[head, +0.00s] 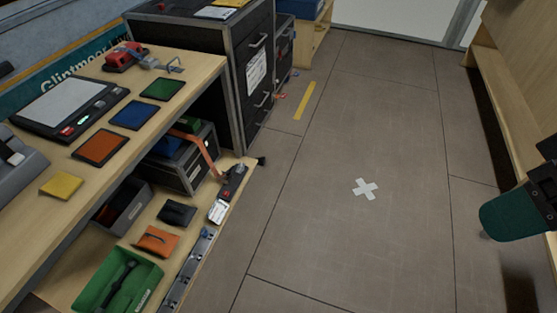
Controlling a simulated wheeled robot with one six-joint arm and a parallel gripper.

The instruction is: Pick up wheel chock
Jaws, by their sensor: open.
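No object here is surely the wheel chock. A small black wedge-like block (177,212) lies on the lower shelf at the left and could be it. An orange piece with a dark strip (157,241) lies just in front of it, and I cannot tell whether it is a wedge or a pouch. A teal and black part at the right edge looks like my own arm. My gripper's fingertips do not show, and nothing of mine is near the shelf.
The lower shelf (197,205) also holds a green tray (146,291) with a dark tool, a grey bin (125,205) and a power strip (234,181). The bench above overhangs its back. A black drawer cabinet (236,75) stands behind.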

